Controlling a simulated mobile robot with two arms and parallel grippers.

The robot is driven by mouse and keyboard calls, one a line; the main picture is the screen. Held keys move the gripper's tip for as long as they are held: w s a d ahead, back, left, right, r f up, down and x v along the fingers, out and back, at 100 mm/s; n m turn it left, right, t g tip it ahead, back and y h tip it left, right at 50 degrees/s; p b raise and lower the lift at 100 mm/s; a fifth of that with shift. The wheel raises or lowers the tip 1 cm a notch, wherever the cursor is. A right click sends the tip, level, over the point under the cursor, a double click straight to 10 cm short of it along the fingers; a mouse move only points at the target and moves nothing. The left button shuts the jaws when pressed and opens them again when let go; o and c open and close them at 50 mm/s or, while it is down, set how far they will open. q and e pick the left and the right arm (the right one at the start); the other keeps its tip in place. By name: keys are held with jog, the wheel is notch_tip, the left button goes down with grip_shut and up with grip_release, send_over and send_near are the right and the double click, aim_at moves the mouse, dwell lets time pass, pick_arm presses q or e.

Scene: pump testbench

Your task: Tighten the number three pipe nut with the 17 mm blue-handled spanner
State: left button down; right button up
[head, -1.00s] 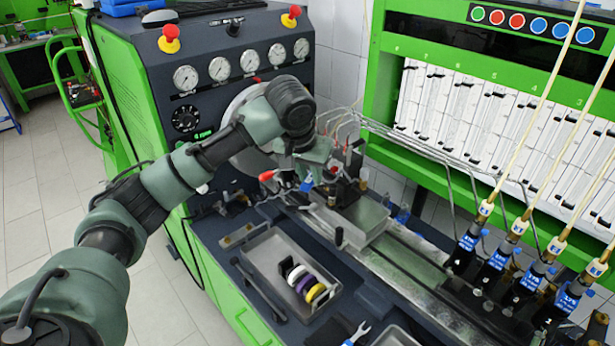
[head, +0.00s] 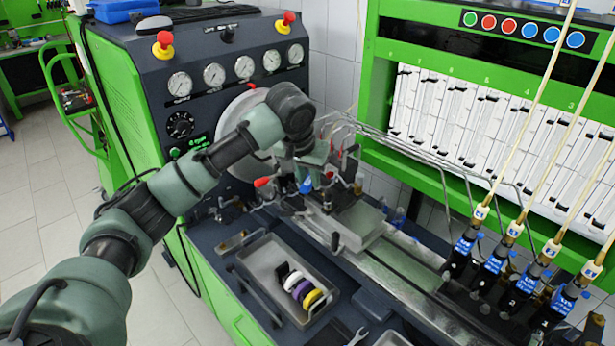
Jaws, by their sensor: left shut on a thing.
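My left gripper (head: 316,168) is at the pump behind the metal rail, among the thin pipes. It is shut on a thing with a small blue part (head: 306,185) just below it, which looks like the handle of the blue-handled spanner. The spanner's head and the number three pipe nut are hidden or too small to make out, so I cannot tell whether they touch. Bent metal pipes (head: 405,143) run from the pump to the injectors (head: 493,262) at the right. My right gripper is out of view.
A grey tray (head: 256,262) with black, white, purple and yellow rings lies on the dark bench front. Another spanner's open end (head: 357,337) shows at the bottom edge. A gauge panel (head: 228,75) stands behind my arm. The metal rail (head: 400,275) crosses the bench.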

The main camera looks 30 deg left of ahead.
pick_arm(q)
jog(key=shift+w+a, duration=0.1)
jog(key=shift+w, duration=1.2)
jog(key=shift+w+r, duration=0.1)
jog(key=shift+w, duration=0.1)
dwell(0.3)
jog(key=shift+w, duration=0.4)
jog(key=shift+w, duration=0.1)
dwell(0.4)
jog(key=shift+w, duration=0.3)
jog(key=shift+w+a, duration=0.15)
jog(key=shift+w, duration=0.1)
dwell(0.3)
jog(key=shift+w, duration=0.3)
jog(key=shift+w, duration=0.2)
dwell(0.4)
jog(key=shift+w, duration=0.2)
